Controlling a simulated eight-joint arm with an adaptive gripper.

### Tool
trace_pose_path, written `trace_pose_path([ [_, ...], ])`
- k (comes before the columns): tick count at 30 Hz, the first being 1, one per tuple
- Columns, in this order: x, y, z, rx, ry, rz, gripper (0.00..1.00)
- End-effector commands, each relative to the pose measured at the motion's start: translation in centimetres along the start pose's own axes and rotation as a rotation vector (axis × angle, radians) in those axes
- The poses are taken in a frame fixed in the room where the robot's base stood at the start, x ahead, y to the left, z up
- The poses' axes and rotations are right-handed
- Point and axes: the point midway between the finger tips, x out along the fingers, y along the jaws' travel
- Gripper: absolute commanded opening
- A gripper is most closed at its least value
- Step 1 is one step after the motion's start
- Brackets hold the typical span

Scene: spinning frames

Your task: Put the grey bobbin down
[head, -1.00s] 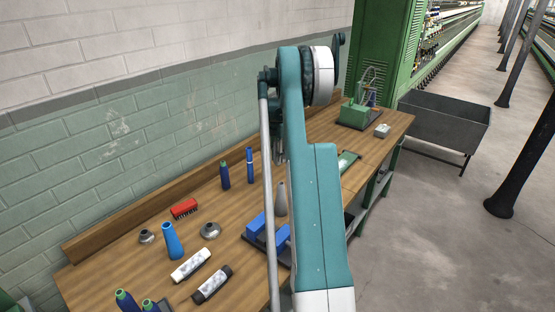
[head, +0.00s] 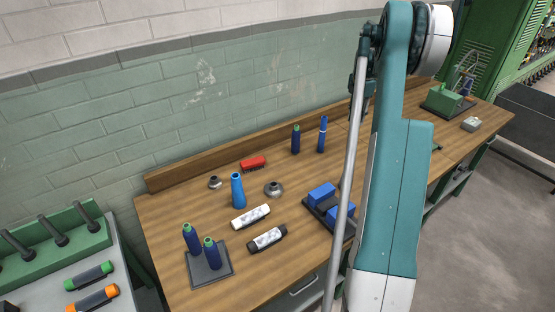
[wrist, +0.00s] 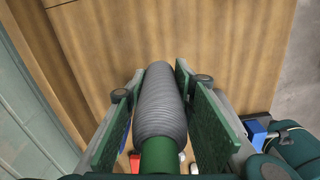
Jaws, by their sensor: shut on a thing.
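The grey bobbin (wrist: 160,108) is in the wrist view, a ribbed grey winding on a green tube. It lies lengthwise between the green pads of my gripper (wrist: 157,90), which is shut on it. Bare wood of the workbench (wrist: 225,50) shows beyond it. Its height above the wood is hard to tell. In the head view my teal and white arm hides the gripper and the grey bobbin. The workbench also shows in the head view (head: 165,245).
Dark blue bobbins stand on a grey plate (head: 222,270) at the bench's near left. A green winder (head: 442,99) stands far right. Bare wood shows between them.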

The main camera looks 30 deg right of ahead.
Motion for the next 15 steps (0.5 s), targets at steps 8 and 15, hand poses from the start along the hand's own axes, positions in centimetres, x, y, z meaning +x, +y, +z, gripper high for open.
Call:
trace_pose_path([
  [8, -7.1, 0.0, 0.0, 0.000, 0.000, 0.000, 0.12],
  [15, -11.3, 0.0, 0.0, 0.000, 0.000, 0.000, 0.12],
])
